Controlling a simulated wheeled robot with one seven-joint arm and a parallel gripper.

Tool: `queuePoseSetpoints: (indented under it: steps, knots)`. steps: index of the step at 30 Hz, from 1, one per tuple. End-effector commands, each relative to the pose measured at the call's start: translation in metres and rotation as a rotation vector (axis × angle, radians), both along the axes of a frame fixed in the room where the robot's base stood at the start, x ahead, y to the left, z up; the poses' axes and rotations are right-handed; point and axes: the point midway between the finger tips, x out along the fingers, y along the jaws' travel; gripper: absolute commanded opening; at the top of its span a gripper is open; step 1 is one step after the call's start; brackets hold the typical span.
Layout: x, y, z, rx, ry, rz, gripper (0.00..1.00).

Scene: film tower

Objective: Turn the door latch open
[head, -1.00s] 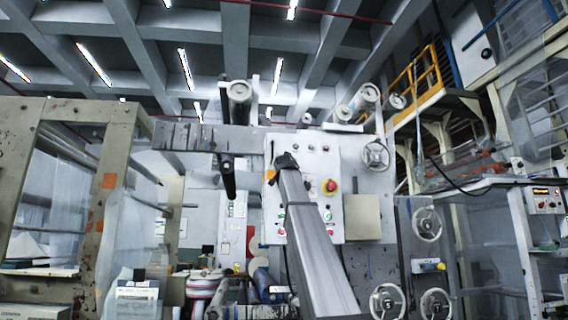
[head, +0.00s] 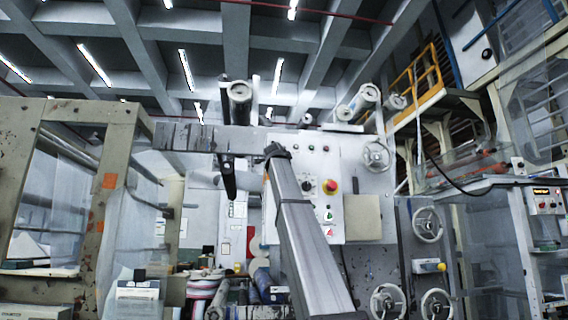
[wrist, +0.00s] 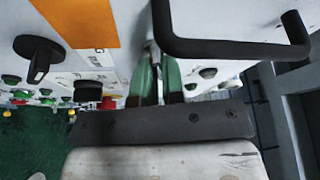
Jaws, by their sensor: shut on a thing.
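In the wrist view my gripper (wrist: 158,72) has two green fingers close together on a narrow grey piece, which I take to be the door latch (wrist: 152,52). Most of it is hidden between the fingers. A black bar handle (wrist: 235,49) passes close beside the fingertips on the right; I cannot tell whether it touches them. In the head view my arm reaches up to the white control panel (head: 352,160), and the arm hides my gripper and the latch.
A black rotary knob (wrist: 38,57) and several push buttons stand out left of my fingers. The panel also carries a red emergency button (head: 330,187). A beige box (head: 362,218) and handwheels (head: 428,224) are to the right.

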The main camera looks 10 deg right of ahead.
Motion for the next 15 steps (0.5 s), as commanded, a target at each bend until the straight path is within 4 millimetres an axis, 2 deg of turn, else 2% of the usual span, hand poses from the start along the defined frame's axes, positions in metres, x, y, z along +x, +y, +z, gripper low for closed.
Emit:
queuePoseSetpoints:
  steps: [6,15]
  knots:
    - [0.0033,0.0009,0.0033,0.157,-0.003,0.003,0.00]
    - [0.0030,0.0011,0.0033,0.284,-0.003,0.004,0.00]
